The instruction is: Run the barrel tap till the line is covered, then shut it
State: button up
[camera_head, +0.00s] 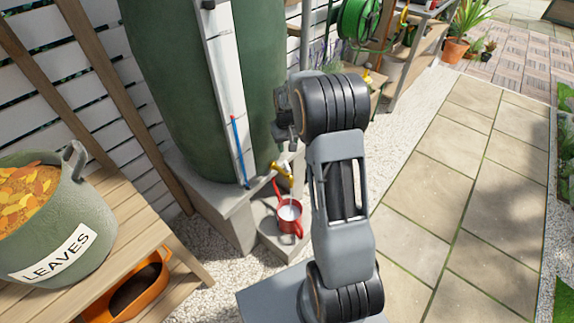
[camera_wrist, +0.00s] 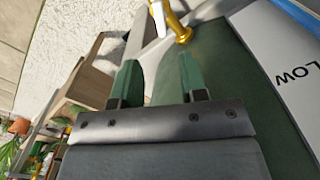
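The green barrel (camera_head: 180,80) stands on a grey block, with a white gauge board (camera_head: 222,70) and a blue level strip (camera_head: 237,145) on its front. The brass tap (camera_head: 282,169) sits low on the barrel, with a red lever (camera_head: 276,187) hanging beside it. A red jug (camera_head: 290,217) stands below the tap; a pale streak seems to run from the spout into it. Its fill line cannot be made out. My gripper (camera_head: 285,125) is above the tap. In the wrist view my gripper (camera_wrist: 157,75) is open and empty, with the tap (camera_wrist: 179,27) beyond its fingertips.
A LEAVES tub (camera_head: 60,225) stands on a wooden bench (camera_head: 130,225) at the left, with an orange container (camera_head: 140,290) below. A green hose reel (camera_head: 358,18) and shelving are behind. Paving (camera_head: 470,180) at the right is clear.

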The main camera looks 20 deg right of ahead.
aim_at(287, 165)
notch_tip(287, 165, down, 10)
jog(key=shift+f+b, duration=0.1)
jog(key=shift+b, duration=0.8)
jog(key=shift+c, duration=0.3)
grip_shut()
